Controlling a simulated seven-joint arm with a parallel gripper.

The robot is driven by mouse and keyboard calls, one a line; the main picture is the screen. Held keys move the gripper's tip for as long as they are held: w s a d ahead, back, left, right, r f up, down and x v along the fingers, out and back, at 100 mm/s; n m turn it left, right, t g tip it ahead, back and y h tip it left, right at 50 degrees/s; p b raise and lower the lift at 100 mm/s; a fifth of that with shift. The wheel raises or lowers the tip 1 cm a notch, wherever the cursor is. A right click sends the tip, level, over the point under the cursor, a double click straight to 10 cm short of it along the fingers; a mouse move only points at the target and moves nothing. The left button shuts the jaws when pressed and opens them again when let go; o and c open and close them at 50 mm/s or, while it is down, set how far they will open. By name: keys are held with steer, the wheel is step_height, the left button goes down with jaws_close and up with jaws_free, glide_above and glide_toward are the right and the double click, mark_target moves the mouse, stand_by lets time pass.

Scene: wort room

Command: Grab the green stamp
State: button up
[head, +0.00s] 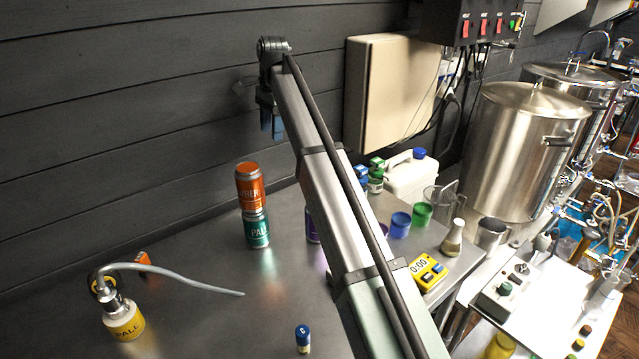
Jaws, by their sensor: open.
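A small item with a green top (376,171) stands at the back of the steel table, just right of my arm; it looks like the green stamp, but it is small and partly crowded by its neighbours. A similar blue-topped item (361,173) is right beside it, partly behind my arm. My gripper (271,131) hangs at the far end of my arm, high near the dark wall, to the left of the green item and well apart from it. It is open, with nothing seen between its fingers.
An orange can sits on a teal can (257,230). A purple can is partly behind my arm. A white jug (411,178), blue and green cups (421,213) and a yellow timer (427,272) stand to the right. A blue-capped vial (303,338) is in front. The table's left middle is mostly clear.

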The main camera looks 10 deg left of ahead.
steer(key=w+d+h, duration=0.1)
steer(key=w+d, duration=0.9)
steer(key=d, duration=0.1)
steer(key=f, duration=1.8)
steer(key=shift+w+d, duration=0.3)
steer(key=shift+w, duration=0.05)
steer(key=shift+d+f, duration=0.15)
steer(key=shift+f, duration=2.55)
steer(key=shift+c, duration=0.5)
jaws_close()
